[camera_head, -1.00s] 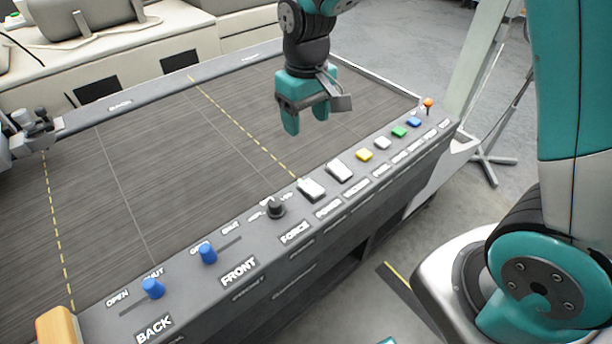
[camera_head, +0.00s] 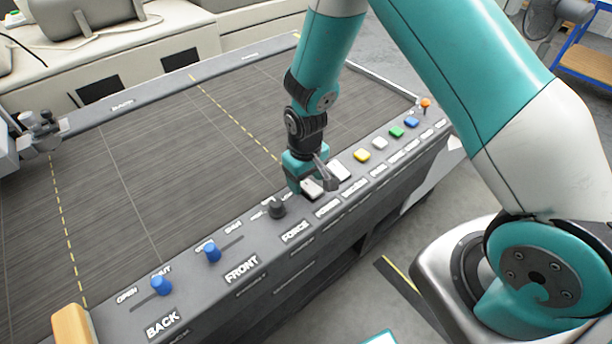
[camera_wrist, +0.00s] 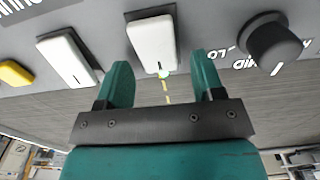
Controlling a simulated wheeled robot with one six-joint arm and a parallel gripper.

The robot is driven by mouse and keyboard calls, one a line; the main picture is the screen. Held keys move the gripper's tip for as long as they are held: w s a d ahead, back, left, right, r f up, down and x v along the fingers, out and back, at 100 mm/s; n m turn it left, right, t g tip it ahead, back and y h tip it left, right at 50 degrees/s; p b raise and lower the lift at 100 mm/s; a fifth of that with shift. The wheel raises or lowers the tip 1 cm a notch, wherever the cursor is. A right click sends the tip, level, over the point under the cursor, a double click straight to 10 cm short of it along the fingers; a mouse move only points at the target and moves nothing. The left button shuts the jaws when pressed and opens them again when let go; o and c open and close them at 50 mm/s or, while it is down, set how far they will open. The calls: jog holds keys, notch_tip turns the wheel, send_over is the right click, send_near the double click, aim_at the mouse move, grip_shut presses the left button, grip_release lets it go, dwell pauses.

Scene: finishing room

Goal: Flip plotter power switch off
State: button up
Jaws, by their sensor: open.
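The plotter power switch (camera_head: 313,190) is a white rocker on the plotter's front panel, above the POWER label. It shows whole in the wrist view (camera_wrist: 152,42), tilted in its dark frame. My gripper (camera_head: 311,184) is low over the panel at this switch and hides part of it in the head view. In the wrist view my gripper (camera_wrist: 160,64) is open and empty, its two teal fingers apart with the switch's lower end between and beyond them. I cannot tell whether a finger touches it.
A similar white vacuum switch (camera_head: 341,171) is close on the right, and the black force knob (camera_head: 277,209) on the left. Yellow (camera_head: 362,155), green (camera_head: 397,132) and blue (camera_head: 411,122) buttons continue rightward. Blue sliders (camera_head: 161,286) stand at left. The plotter bed (camera_head: 130,170) is clear.

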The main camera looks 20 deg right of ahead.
jog(key=shift+f, duration=0.3)
jog(key=c, duration=0.9)
jog(key=shift+f+t+b, duration=0.15)
jog(key=shift+t+b, duration=0.25)
jog(key=shift+b, duration=0.35)
jog(key=shift+c, duration=0.2)
jog(key=shift+s+t+y+b, duration=0.2)
jog(key=shift+t+y+b, duration=0.2)
jog(key=shift+t+b, duration=0.65)
jog(key=shift+s+d+r+t+b, duration=0.1)
jog(key=shift+r+t+b, duration=0.25)
jog(key=shift+b, duration=0.45)
jog(key=shift+r, duration=0.1)
